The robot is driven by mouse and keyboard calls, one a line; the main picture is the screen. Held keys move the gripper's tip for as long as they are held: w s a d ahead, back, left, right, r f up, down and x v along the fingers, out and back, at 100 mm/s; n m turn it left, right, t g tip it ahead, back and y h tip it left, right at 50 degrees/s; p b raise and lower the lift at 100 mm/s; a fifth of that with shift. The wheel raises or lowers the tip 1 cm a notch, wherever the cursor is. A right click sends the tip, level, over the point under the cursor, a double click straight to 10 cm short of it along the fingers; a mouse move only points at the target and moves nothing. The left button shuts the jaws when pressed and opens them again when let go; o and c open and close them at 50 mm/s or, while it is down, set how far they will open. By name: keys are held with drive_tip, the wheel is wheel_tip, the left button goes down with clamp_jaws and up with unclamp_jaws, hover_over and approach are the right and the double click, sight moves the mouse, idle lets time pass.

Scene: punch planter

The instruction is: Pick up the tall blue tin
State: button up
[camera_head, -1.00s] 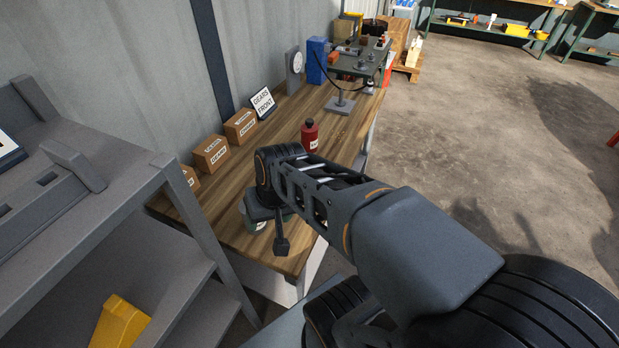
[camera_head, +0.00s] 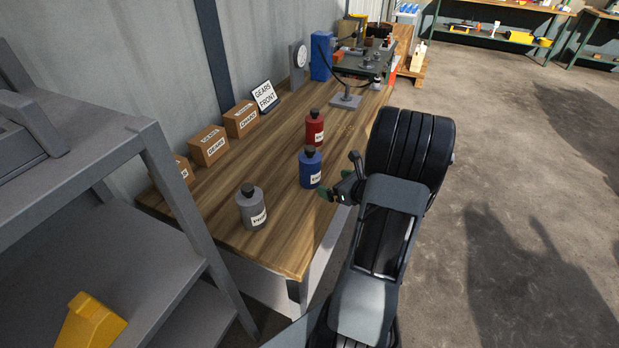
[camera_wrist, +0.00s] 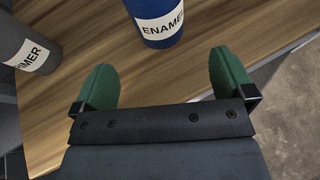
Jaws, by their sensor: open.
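The tall blue tin (camera_head: 310,170) stands upright on the wooden workbench near its right edge. It has a black cap and a white label. In the wrist view the blue tin (camera_wrist: 163,28) shows at the top, ahead of the fingers, with its label reading "ENAME" and its upper part out of frame. My gripper (camera_head: 327,190) is at the right edge of the bench, just right of the blue tin. In the wrist view my gripper (camera_wrist: 165,82) has its two green fingers apart with only bench between them; the tin is beyond the tips, roughly centred.
A red tin (camera_head: 315,128) stands behind the blue one, and a grey tin (camera_head: 251,207) stands front left. Cardboard boxes (camera_head: 208,146) and a sign (camera_head: 264,96) line the wall side. A drill-like stand (camera_head: 346,101) is farther back. Bench between grey tin and boxes is clear.

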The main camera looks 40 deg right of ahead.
sight(317, 178)
drive_tip(key=x, duration=1)
drive_tip(key=shift+w+a+b, duration=0.2)
drive_tip(key=shift+b, duration=0.1)
drive_tip(key=shift+c, duration=0.3)
drive_tip(key=c, duration=1.2)
drive_tip(key=shift+o, duration=0.2)
